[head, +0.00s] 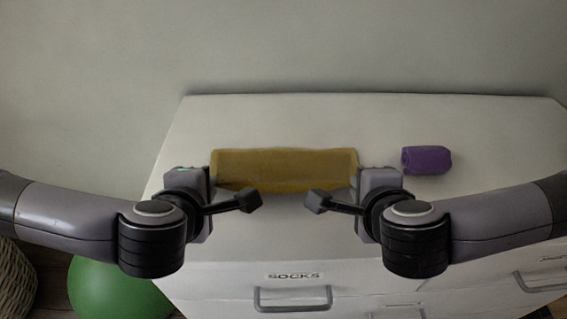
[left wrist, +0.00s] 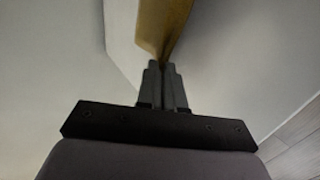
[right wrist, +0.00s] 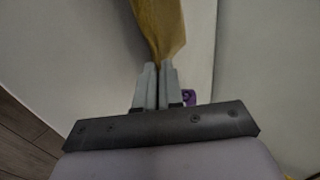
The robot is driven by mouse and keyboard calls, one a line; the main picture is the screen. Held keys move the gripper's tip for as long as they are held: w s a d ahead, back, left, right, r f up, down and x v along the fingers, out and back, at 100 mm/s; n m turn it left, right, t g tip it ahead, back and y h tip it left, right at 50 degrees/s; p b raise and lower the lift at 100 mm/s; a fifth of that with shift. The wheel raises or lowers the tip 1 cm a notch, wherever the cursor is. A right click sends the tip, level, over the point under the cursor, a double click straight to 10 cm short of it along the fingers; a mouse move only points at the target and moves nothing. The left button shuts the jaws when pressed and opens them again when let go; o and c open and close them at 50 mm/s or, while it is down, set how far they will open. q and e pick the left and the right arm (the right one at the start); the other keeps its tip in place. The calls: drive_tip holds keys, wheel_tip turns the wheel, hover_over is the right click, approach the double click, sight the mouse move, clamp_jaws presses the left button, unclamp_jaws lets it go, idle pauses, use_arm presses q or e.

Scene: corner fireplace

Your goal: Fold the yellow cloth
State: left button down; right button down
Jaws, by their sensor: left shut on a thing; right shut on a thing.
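The yellow cloth (head: 284,169) is stretched as a wide band above the white dresser top in the head view, between my two grippers. My left gripper (left wrist: 165,66) is shut on one end of the cloth, which runs up from its fingertips in the left wrist view (left wrist: 160,25). My right gripper (right wrist: 158,68) is shut on the other end, and the cloth also shows in the right wrist view (right wrist: 158,25). In the head view the fingers are hidden behind my wrists. I cannot tell whether the cloth's lower edge touches the dresser.
A rolled purple cloth (head: 426,160) lies on the dresser top (head: 330,115), right of my right gripper. The dresser front has a drawer labelled SOCKS with a handle (head: 293,297). A green ball (head: 115,290) and a wicker basket (head: 14,280) are on the floor at left.

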idle(0.3)
use_arm(q)
drive_tip(key=c, duration=1)
unclamp_jaws()
use_arm(e)
drive_tip(key=c, duration=1)
unclamp_jaws()
use_arm(q)
wheel_tip(320, 180, up, 9)
drive_tip(key=s, duration=0.2)
use_arm(e)
wheel_tip(320, 180, up, 9)
drive_tip(key=s, duration=0.2)
use_arm(q)
drive_tip(key=shift+s+f, duration=0.1)
drive_tip(key=shift+s, duration=0.05)
use_arm(e)
drive_tip(key=shift+s+f, duration=0.1)
drive_tip(key=shift+s, duration=0.05)
